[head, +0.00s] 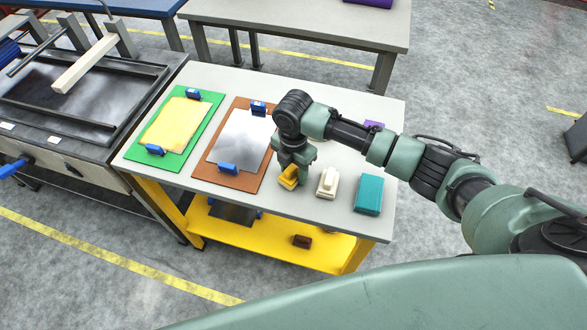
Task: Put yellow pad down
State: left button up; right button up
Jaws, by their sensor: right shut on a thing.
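A small yellow pad (289,176) is in my right gripper (291,172), near the front edge of the grey table, just right of the brown board. The gripper points down and is shut on the pad. The pad is at or just above the tabletop; I cannot tell if it touches. My gripper hides part of the pad. My left gripper is not in view.
A cream block (327,182) and a teal block (369,194) stand to the right. A brown board (216,178) with a metal sheet (241,139) and a green board (131,155) with a yellow sheet (176,124) lie left. A press (60,95) stands farther left.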

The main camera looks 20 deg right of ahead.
aim_at(294, 166)
jog(key=o, duration=1.3)
jog(key=shift+f, duration=0.1)
notch_tip(294, 166, up, 12)
jog(key=shift+r+b, duration=0.2)
jog(key=shift+b, duration=0.75)
jog(key=shift+f, duration=0.1)
